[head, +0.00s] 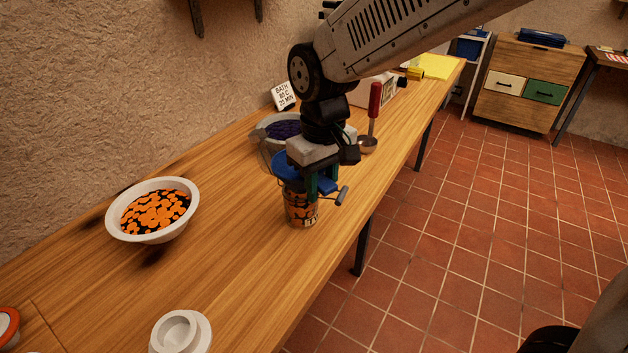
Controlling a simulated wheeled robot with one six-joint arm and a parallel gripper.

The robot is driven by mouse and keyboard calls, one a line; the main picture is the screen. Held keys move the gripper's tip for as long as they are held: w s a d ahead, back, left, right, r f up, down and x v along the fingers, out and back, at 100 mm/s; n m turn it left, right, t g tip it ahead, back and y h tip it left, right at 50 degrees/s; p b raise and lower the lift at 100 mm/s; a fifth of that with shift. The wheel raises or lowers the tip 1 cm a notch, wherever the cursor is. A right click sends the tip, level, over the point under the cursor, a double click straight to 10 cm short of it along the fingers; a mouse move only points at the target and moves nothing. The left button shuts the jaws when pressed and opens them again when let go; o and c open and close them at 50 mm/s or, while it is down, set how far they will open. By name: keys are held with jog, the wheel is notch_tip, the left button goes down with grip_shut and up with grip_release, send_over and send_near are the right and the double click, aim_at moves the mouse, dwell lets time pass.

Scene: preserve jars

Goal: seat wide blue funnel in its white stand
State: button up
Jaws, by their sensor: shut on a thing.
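The wide blue funnel (284,166) is at my gripper (318,190), whose dark green fingers are shut on it. The funnel is at the mouth of a jar (298,208) filled with orange pieces; I cannot tell whether it rests in the mouth or is just above it. My gripper and wrist hide much of the funnel. A grey handle or lever (342,195) sticks out to the right of the fingers. The white round stand (181,334) is on the table at the front, apart from the funnel, its top showing a round recess.
A white bowl (117,226) of orange slices is on the left. A bowl of purple contents (284,129), a small sign (283,96) and a red-handled ladle (375,100) stand behind my gripper. An orange-rimmed item (8,325) is at the lower left. Bare wood lies between jar and stand.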

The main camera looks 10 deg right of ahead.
jog(key=shift+r, duration=0.6)
notch_tip(320, 180, up, 2)
jog(key=shift+r, duration=0.1)
jog(key=s+d, duration=0.2)
jog(key=s, duration=0.5)
jog(key=s+d+r, duration=0.1)
jog(key=s+d, duration=0.1)
jog(key=s, duration=0.6)
jog(key=shift+s+d+r, duration=0.2)
jog(key=shift+r, duration=0.05)
jog(key=shift+o, duration=0.7)
jog(key=shift+d, duration=0.1)
